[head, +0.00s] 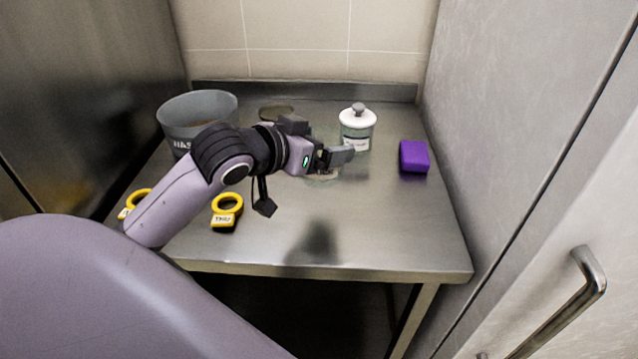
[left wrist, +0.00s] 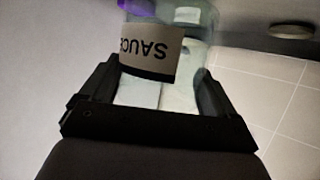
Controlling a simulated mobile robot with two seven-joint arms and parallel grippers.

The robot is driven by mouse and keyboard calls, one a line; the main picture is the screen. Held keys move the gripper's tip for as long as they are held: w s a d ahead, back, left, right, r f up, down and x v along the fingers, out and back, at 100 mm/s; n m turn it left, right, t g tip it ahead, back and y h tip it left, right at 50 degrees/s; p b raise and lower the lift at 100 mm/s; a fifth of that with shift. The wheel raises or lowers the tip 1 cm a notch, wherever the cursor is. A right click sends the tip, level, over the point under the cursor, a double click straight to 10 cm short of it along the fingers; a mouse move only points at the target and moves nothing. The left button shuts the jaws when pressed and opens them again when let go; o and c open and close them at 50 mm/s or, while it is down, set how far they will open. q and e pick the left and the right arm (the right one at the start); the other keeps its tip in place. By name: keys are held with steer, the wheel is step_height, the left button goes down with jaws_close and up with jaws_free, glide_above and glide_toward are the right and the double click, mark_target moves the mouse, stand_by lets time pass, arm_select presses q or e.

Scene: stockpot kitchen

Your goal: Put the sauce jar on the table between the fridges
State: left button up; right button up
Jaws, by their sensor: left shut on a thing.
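The sauce jar (left wrist: 150,52) is clear glass with a tan label reading SAUCE, upside down in the left wrist view. My left gripper (left wrist: 155,105) is shut on it, one black finger on each side. In the head view my left gripper (head: 332,157) is over the middle of the metal table (head: 375,225), between the two fridges. The gripper mostly hides the jar there; a pale round edge shows below the fingers. I cannot tell whether the jar touches the table. My right gripper is not in view.
A white-lidded glass jar (head: 357,130) stands just behind the gripper. A purple box (head: 413,157) is to the right, a grey pot (head: 205,108) at the back left, a dark disc (head: 277,112) at the back. Yellow ring-shaped things (head: 227,210) lie at the left. The front right of the table is clear.

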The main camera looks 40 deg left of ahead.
arm_select(q)
step_height(320, 180, down, 8)
steer(key=shift+r+b, duration=0.1)
steer(key=shift+b, duration=0.45)
steer(key=o, duration=1.1)
steer(key=shift+f, duration=0.25)
steer(key=shift+r, duration=0.1)
